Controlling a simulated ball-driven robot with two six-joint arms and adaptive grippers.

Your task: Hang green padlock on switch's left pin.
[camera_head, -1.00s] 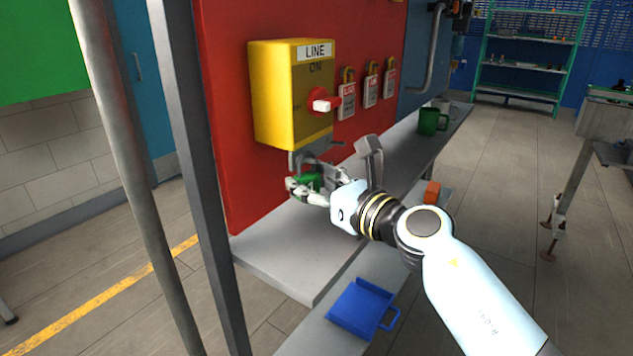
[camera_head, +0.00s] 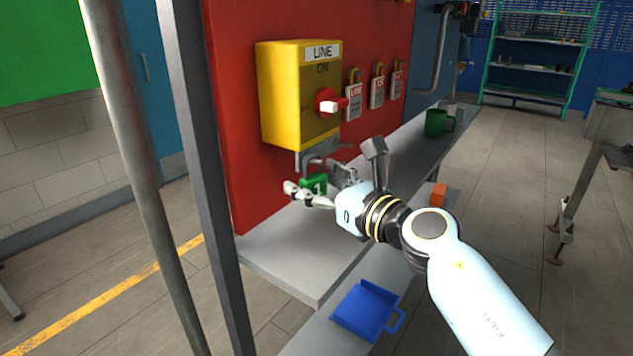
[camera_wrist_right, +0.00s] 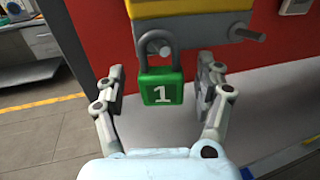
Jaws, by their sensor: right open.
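The green padlock (camera_head: 317,183), marked with a white 1, hangs upright below the yellow switch box (camera_head: 285,95). In the right wrist view the padlock (camera_wrist_right: 161,88) has its grey shackle up at the left pin under the box, and it appears to hang from that pin. The right pin (camera_wrist_right: 250,36) stands bare beside it. My right gripper (camera_wrist_right: 161,70) is open, with one finger on each side of the padlock and visible gaps to both. It also shows in the head view (camera_head: 312,180). My left gripper is not in view.
Several tagged padlocks, one of them a white-and-red padlock (camera_head: 354,103), hang on the red panel (camera_head: 240,190) to the right. A green mug (camera_head: 437,122) stands on the grey shelf (camera_head: 290,270). A blue tray (camera_head: 362,311) and an orange block (camera_head: 438,194) lie lower down. A grey post (camera_head: 205,180) stands at left.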

